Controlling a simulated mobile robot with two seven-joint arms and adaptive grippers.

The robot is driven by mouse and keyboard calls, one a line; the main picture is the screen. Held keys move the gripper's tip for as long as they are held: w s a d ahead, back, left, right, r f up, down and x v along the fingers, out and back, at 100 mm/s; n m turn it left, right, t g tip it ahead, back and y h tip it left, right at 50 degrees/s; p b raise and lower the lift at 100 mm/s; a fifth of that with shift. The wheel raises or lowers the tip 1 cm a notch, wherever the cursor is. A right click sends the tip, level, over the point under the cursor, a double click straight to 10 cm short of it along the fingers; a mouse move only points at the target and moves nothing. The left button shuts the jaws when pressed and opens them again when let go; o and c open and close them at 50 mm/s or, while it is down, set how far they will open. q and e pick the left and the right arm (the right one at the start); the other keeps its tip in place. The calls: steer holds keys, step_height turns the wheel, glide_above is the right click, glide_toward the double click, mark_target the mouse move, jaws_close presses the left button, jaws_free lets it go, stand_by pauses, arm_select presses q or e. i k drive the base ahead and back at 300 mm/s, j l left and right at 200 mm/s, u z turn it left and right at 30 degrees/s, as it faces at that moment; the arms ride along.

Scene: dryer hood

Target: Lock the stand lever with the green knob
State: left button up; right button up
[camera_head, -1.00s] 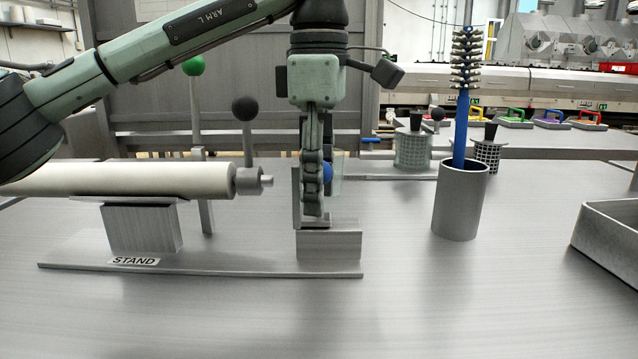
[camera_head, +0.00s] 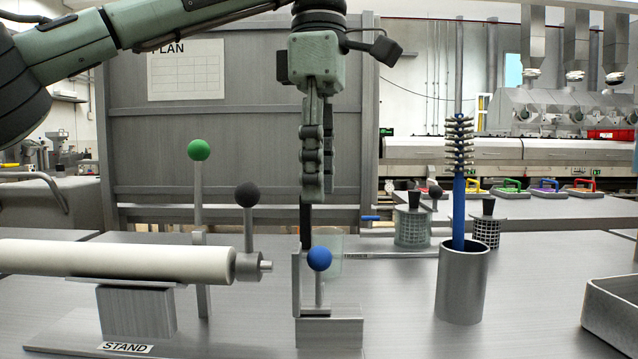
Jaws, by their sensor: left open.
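The stand (camera_head: 140,310) is on the table at the lower left and bears a white roller (camera_head: 110,260). A lever with a green knob (camera_head: 199,150) stands upright behind the roller. A shorter lever with a black knob (camera_head: 247,195) is to its right, behind the roller's shaft end. A blue knob (camera_head: 320,259) on a short stem stands at the stand's right end. My left gripper (camera_head: 306,240) points down above and just left of the blue knob, to the right of the green knob. It is open and empty. Its fingers line up, hiding the gap. My right gripper is not visible.
A grey cup (camera_head: 462,285) with a blue-handled bottle brush (camera_head: 459,190) stands to the right. A grey tray (camera_head: 612,310) is at the right edge. Mesh canisters (camera_head: 412,228) stand farther back. A grey panel (camera_head: 270,120) rises behind the levers.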

mark_target(198, 150)
steer(key=k, duration=1.5)
